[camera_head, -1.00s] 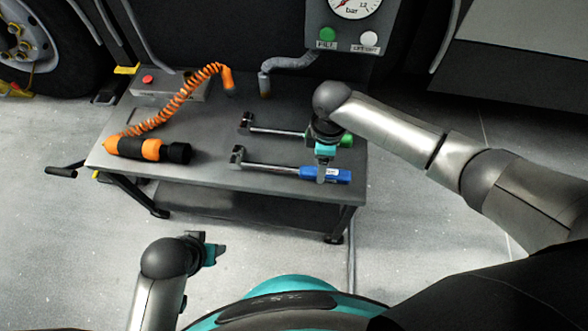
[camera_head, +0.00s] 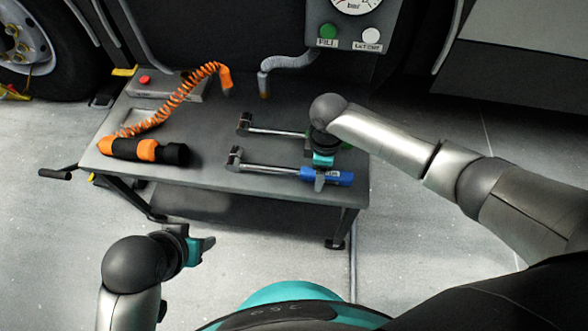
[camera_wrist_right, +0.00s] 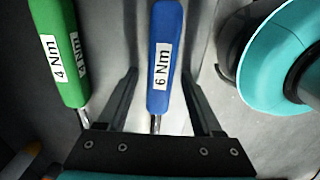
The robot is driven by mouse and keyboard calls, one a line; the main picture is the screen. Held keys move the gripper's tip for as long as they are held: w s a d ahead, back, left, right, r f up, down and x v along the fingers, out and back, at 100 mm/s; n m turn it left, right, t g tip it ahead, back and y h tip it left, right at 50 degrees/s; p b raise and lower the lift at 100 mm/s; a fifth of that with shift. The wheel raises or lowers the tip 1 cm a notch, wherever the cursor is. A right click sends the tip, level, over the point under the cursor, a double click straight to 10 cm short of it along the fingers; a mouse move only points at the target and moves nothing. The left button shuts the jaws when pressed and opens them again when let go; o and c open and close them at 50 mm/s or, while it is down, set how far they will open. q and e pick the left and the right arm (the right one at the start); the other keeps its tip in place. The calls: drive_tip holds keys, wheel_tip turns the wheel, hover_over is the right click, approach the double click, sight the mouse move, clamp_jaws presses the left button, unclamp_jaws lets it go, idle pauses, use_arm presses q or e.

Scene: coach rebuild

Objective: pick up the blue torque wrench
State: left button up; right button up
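The blue torque wrench (camera_head: 341,178) lies on the grey trolley top near its front right, its metal shaft pointing left. In the right wrist view its blue handle, labelled 6 Nm (camera_wrist_right: 164,60), is between the fingers of my right gripper (camera_wrist_right: 160,85). These fingers are open, with a visible gap on both sides of the wrench. In the head view my right gripper (camera_head: 320,182) is over the wrench's handle. My left gripper (camera_head: 205,245) is in front of the trolley, away from the wrench; its finger gap is unclear.
A green wrench (camera_wrist_right: 59,50) labelled 4 Nm lies parallel beside the blue one. An orange and black tool (camera_head: 145,150) with a coiled orange hose (camera_head: 180,100) lies at left on the trolley (camera_head: 215,180). A gauge panel (camera_head: 348,30) stands behind.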

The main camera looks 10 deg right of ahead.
clamp_jaws()
idle(0.3)
idle(0.9)
